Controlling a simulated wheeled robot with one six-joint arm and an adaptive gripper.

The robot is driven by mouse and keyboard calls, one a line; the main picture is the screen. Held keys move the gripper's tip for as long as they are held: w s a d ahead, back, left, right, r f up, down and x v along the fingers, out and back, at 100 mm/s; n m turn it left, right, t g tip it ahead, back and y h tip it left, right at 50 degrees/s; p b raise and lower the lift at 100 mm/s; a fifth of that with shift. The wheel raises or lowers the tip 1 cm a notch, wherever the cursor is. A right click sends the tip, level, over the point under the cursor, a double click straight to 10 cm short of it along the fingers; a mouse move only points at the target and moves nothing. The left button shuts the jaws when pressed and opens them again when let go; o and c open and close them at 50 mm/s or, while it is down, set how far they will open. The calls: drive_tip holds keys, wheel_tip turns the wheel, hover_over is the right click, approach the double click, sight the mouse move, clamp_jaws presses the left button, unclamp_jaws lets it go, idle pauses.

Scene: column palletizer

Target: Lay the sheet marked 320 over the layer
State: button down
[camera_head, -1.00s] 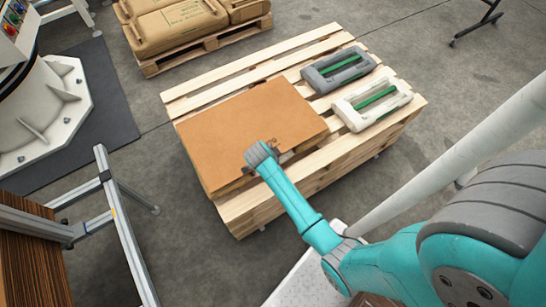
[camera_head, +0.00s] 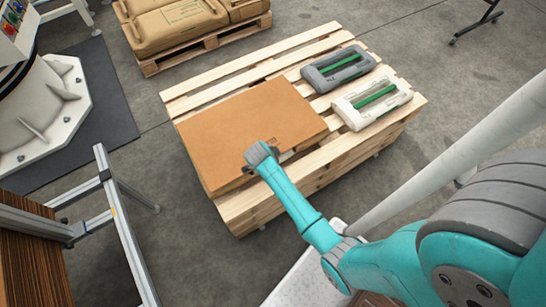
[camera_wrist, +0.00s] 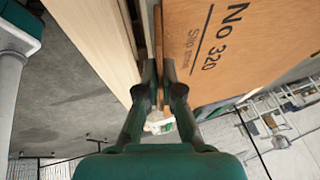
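The brown sheet (camera_head: 245,125) lies flat over the left part of the wooden pallet (camera_head: 300,55). In the wrist view the sheet (camera_wrist: 235,45) reads "No 320" and "Slip sheet". My gripper (camera_head: 262,155) is at its near edge, and in the wrist view my gripper's fingertips (camera_wrist: 159,82) are close together on either side of a thin brown edge strip. What lies beneath the sheet is mostly hidden. A grey item (camera_head: 338,68) and a white item (camera_head: 371,100), each with a green strip, lie uncovered on the pallet's right part.
Brown sacks (camera_head: 170,28) lie on another pallet (camera_head: 210,42) at the back. A white machine base (camera_head: 45,120) stands on a dark mat (camera_head: 110,105) at the left. A grey metal frame (camera_head: 122,225) stands at the lower left. Bare floor separates these from the pallet.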

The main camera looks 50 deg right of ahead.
drive_tip(key=shift+f, duration=0.25)
drive_tip(key=c, duration=1.2)
unclamp_jaws()
drive_tip(key=shift+c, duration=0.2)
drive_tip(key=v, duration=1.2)
drive_tip(key=s+a+r+n+t+y, duration=0.1)
drive_tip(key=s+a+n+t+y, duration=0.1)
drive_tip(key=s+a+n+t, duration=0.45)
drive_tip(key=s+a+n+t+y, duration=0.1)
drive_tip(key=s+a+n, duration=0.2)
drive_tip(key=s+n, duration=0.5)
drive_tip(key=s+a+r+n+t+y, duration=0.1)
drive_tip(key=s+a+r+n+t, duration=0.1)
drive_tip(key=s+r, duration=0.5)
drive_tip(key=s+a+r+n+t+y, duration=0.1)
drive_tip(key=s+a+r+n+t, duration=0.2)
drive_tip(key=s+r, duration=0.5)
wheel_tip(320, 180, up, 7)
drive_tip(key=shift+f+n+t, duration=0.1)
drive_tip(key=shift+n+t, duration=0.45)
drive_tip(key=shift+n, duration=0.6)
